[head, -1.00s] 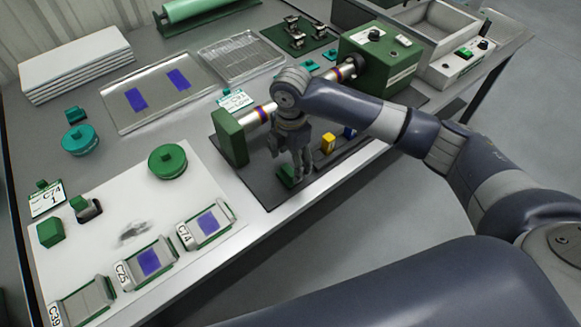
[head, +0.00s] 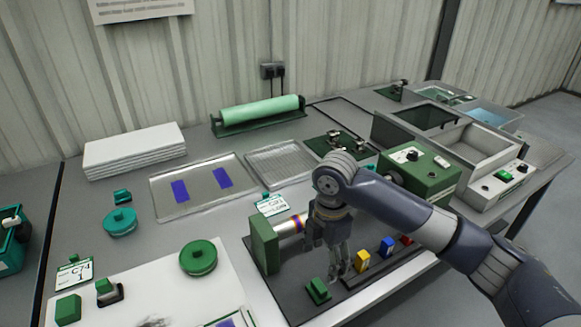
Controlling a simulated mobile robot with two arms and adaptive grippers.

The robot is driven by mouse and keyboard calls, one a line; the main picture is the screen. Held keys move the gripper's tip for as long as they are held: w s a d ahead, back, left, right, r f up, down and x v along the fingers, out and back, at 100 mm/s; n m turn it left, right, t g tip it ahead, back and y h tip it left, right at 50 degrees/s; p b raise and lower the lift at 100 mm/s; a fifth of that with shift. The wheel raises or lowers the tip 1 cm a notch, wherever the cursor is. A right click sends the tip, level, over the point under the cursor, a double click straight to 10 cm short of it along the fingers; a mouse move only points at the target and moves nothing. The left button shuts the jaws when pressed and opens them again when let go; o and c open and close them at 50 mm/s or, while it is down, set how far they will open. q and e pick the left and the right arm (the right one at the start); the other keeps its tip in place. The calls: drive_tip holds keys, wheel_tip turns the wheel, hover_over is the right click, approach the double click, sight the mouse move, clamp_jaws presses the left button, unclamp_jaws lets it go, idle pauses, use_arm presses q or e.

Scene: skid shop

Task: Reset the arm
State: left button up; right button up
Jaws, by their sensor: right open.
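My right gripper (head: 338,272) points down, open and empty, above the dark mat (head: 287,290) of a green machine at the front of the bench. Its fingers are just right of a small green block (head: 318,290) and left of a yellow block (head: 362,260); I cannot tell whether they touch anything. My right arm comes in from the lower right and hides part of the machine's striped roller (head: 290,225) and its green housing (head: 430,178). My left gripper is not in view.
A blue block (head: 387,246) stands beside the yellow one. A metal tray (head: 203,205) with purple patches, a wire rack (head: 282,164) and a green roll (head: 260,111) lie behind. Round green (head: 198,258) and teal (head: 120,222) lids sit left. Sinks (head: 480,142) are at the right.

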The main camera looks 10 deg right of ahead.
drive_tip(key=s+a+f+m+y, duration=0.1)
drive_tip(key=s+a+f, duration=0.1)
drive_tip(key=s, duration=0.1)
drive_tip(key=s+a+f+m+y, duration=0.1)
drive_tip(key=s+a+f+m, duration=0.1)
drive_tip(key=a+f, duration=0.1)
drive_tip(key=s+a+f+m+t+y, duration=0.1)
drive_tip(key=s+a+f, duration=0.2)
drive_tip(key=shift+s+a+m, duration=0.15)
drive_tip(key=shift+s+m, duration=0.2)
drive_tip(key=shift+m, duration=0.05)
drive_tip(key=s+m, duration=0.1)
drive_tip(key=s+f+m, duration=0.1)
drive_tip(key=s+m+t, duration=0.1)
drive_tip(key=shift+f+y, duration=0.25)
drive_tip(key=shift+y, duration=0.05)
drive_tip(key=s+d+f+m+t+h, duration=0.1)
drive_tip(key=s+d+f+m+h, duration=0.2)
drive_tip(key=s+d+m, duration=1)
wheel_tip(320, 180, down, 25)
drive_tip(key=s+n+g, duration=0.1)
drive_tip(key=s+d+f, duration=0.1)
drive_tip(key=s+f, duration=0.7)
drive_tip(key=s+d+f+g, duration=0.1)
drive_tip(key=s+d+f, duration=0.1)
drive_tip(key=s+f, duration=0.7)
drive_tip(key=shift+s+d+f+h, duration=0.15)
drive_tip(key=shift+d+h, duration=0.15)
